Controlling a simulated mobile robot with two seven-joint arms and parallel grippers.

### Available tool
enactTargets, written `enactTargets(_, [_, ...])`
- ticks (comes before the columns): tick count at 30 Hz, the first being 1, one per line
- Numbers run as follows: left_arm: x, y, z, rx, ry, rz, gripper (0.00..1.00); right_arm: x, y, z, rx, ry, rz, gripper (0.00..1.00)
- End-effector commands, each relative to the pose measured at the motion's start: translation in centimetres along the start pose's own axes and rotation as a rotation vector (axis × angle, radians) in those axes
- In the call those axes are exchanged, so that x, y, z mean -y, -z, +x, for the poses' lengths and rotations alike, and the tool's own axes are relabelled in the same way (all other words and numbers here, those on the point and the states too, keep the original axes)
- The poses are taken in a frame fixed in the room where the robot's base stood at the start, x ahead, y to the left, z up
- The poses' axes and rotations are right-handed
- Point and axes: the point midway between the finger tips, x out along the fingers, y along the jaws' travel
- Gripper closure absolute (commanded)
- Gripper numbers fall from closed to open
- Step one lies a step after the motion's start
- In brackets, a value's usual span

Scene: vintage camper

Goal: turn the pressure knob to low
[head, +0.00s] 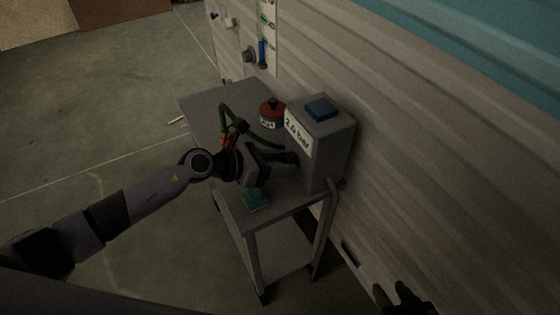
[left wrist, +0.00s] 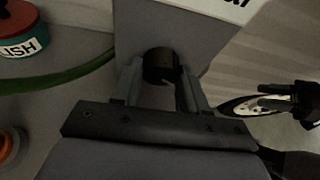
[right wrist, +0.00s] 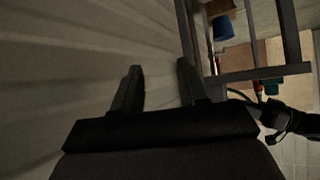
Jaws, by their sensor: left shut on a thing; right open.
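The grey pressure unit (head: 335,145) stands on a small grey cart, with a white label (head: 298,133) that appears to read "2.0 bar" and a blue block (head: 321,109) on top. In the left wrist view a dark round knob (left wrist: 160,64) sticks out from the unit's front face. My left gripper (head: 288,158) is at that face, its fingers on both sides of the knob and shut on it. The knob's setting marks do not show. My right gripper (head: 404,298) is open and empty beside the camper wall, away from the unit.
A red and green tin (head: 271,113) with a label stands on the cart (head: 205,100) beside the unit. A green hose (head: 226,117) curves behind my left wrist. A green block (head: 256,200) lies near the cart's front edge. The ribbed camper wall (head: 430,150) rises close on the right.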

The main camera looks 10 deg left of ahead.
Motion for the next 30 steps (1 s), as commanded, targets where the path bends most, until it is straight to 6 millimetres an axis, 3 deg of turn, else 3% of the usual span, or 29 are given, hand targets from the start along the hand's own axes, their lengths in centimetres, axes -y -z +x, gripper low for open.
enactTargets(8, [-0.1,0.2,0.1,0.003,0.025,-0.057,0.88,0.0,-0.6,0.4,0.003,0.001,0.002,0.57])
enactTargets(30, [-0.4,0.3,0.1,0.03,0.214,-0.503,0.88,0.6,-2.0,2.2,0.003,0.022,0.012,0.57])
